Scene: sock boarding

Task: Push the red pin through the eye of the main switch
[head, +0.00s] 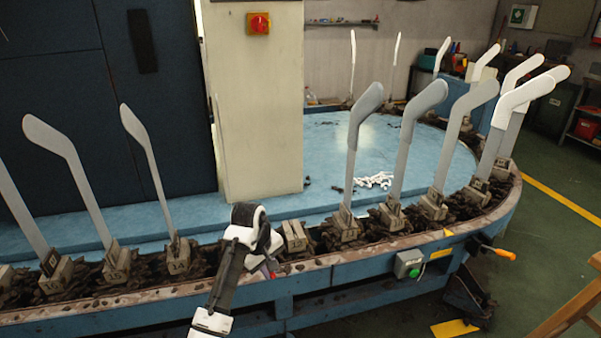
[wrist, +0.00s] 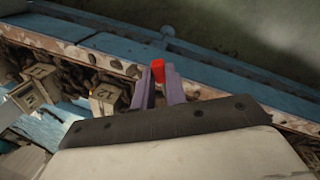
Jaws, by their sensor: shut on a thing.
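The red pin (wrist: 157,68) sits between the two purple-grey fingers of my gripper (wrist: 160,82) in the wrist view, its red end showing at the fingertips. In the head view my gripper (head: 268,264) is low over the near rim of the conveyor, and a small bit of the red pin (head: 273,274) shows beside it. The main switch (head: 259,23) is a red knob on a yellow plate, high on the cream cabinet. My gripper is well below it and apart from it. The eye of the switch is too small to make out.
Grey sock boards (head: 361,125) stand upright on blocks along the curved conveyor (head: 400,248), on both sides of my arm. The cream cabinet (head: 252,110) rises behind my gripper. A grey box with a green button (head: 408,264) and an orange handle (head: 498,252) are on the conveyor's front.

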